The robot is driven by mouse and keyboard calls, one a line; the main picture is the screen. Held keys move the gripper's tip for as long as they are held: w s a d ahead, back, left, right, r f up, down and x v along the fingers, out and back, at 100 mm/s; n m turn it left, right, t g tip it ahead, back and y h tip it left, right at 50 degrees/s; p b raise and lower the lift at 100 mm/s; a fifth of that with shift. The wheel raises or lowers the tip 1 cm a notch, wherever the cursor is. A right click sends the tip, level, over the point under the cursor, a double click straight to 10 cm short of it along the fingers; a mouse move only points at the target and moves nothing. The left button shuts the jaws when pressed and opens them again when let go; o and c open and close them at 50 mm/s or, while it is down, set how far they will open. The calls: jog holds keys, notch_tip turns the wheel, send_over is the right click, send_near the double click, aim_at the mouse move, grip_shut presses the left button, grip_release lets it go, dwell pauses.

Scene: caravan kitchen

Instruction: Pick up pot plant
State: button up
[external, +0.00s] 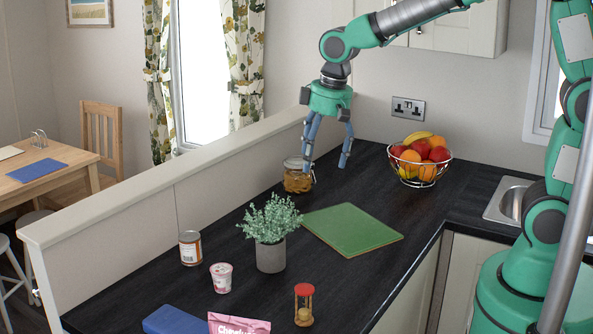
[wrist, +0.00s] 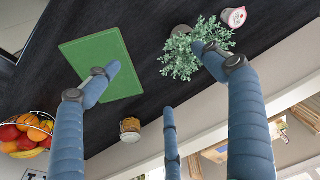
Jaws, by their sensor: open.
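The pot plant (external: 270,235) stands upright on the dark worktop, with bushy pale green leaves in a grey pot. In the wrist view its leaves (wrist: 180,57) show at the top centre, partly behind one blue finger, and little of the pot shows. My gripper (external: 327,163) is open and empty, its fingers spread and pointing down. It is above the worktop behind the plant, near the glass jar and apart from the plant.
A green board (external: 352,229) lies right of the plant. A fruit bowl (external: 419,160) is at back right. A low wall (external: 150,205) edges the left.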

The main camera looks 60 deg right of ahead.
jog(key=w+a+f+g+p, duration=0.1)
jog(key=w+a+f+p, duration=0.1)
jog(key=w+a+f, duration=0.3)
jog(key=g+p, duration=0.1)
jog(key=p, duration=0.2)
send_over(271, 238)
notch_tip(271, 238, down, 6)
jog(key=shift+w+a+f, duration=0.1)
jog(key=shift+a+f, duration=0.05)
jog(key=shift+a, duration=0.1)
notch_tip(271, 238, down, 8)
jog(key=shift+f, duration=0.25)
jog(key=shift+f, duration=0.15)
jog(key=shift+d+f+b, duration=0.15)
jog(key=shift+f, duration=1.1)
jog(key=shift+d+f+b, duration=0.1)
jog(key=shift+f+b, duration=0.05)
jog(key=shift+f, duration=1.05)
